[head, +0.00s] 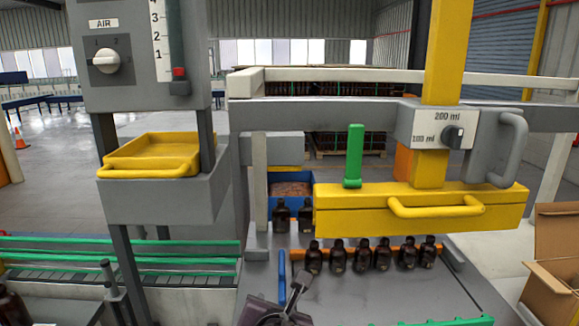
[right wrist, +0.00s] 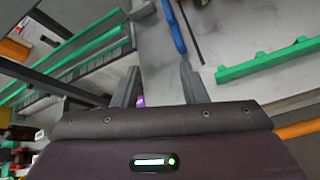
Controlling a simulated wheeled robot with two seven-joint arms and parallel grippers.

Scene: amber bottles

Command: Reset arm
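My right gripper (head: 291,300) shows at the bottom edge of the head view, low over the grey worktop, in front of the row of bottles. In the right wrist view its two fingers (right wrist: 160,72) stand apart with nothing between them, so it is open and empty. My left gripper is not in the head view. Several dark amber bottles (head: 361,255) stand upright in a row under the yellow filling head (head: 340,212). Two more bottles (head: 281,216) stand further back on the left.
A blue bar (head: 282,277) lies close to my right gripper; it also shows in the wrist view (right wrist: 174,27). A green ridged strip (right wrist: 270,62) lies on the worktop. A green-railed conveyor (head: 130,262) is at left, a cardboard box (head: 553,250) at right. The worktop's middle is bare.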

